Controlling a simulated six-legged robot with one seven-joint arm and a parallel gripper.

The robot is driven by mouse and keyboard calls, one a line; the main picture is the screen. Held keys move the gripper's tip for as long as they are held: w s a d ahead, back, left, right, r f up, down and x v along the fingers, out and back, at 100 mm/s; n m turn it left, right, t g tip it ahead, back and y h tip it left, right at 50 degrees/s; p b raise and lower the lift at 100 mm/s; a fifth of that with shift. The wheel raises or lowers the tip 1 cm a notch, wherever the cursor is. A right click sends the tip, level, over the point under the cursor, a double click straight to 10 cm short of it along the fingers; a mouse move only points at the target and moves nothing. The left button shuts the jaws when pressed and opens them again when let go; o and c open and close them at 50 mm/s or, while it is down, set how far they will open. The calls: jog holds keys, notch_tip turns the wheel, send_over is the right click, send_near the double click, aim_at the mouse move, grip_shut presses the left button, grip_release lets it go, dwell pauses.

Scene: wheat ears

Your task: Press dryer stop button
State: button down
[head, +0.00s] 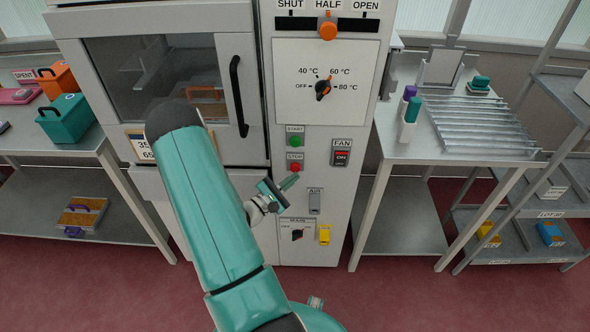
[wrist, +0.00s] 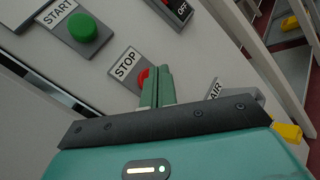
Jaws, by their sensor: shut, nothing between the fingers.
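The red stop button (head: 295,168) is on the dryer's grey control panel, below the green start button (head: 295,142). In the wrist view the red stop button (wrist: 143,76) shows beside the STOP label (wrist: 126,62), partly hidden behind my fingertips. My gripper (head: 292,182) is shut and empty, just below the stop button in the head view. In the wrist view my gripper (wrist: 158,72) has its fingertips overlapping the right part of the button. I cannot tell whether they touch it. The start button (wrist: 83,27) is up and left there.
A fan switch (head: 341,152) is right of the buttons. An air lever (head: 315,202), a lower knob (head: 297,235) and a yellow part (head: 324,235) are below. The temperature dial (head: 323,90) is above. A side table (head: 451,145) stands right; the dryer door handle (head: 238,97) sticks out left.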

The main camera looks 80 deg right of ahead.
jog(key=shift+d, duration=0.1)
dwell(0.7)
jog(key=shift+w+d, duration=0.1)
jog(key=shift+d, duration=0.2)
jog(key=shift+w+d, duration=0.15)
jog(key=shift+d, duration=0.4)
dwell(0.8)
dwell(0.3)
jog(key=shift+s+a, duration=0.25)
jog(key=shift+a, duration=0.7)
jog(key=shift+a, duration=0.1)
jog(key=a, duration=0.2)
jog(key=s+a, duration=0.1)
jog(key=a, duration=0.1)
jog(key=shift+a, duration=0.35)
dwell(0.5)
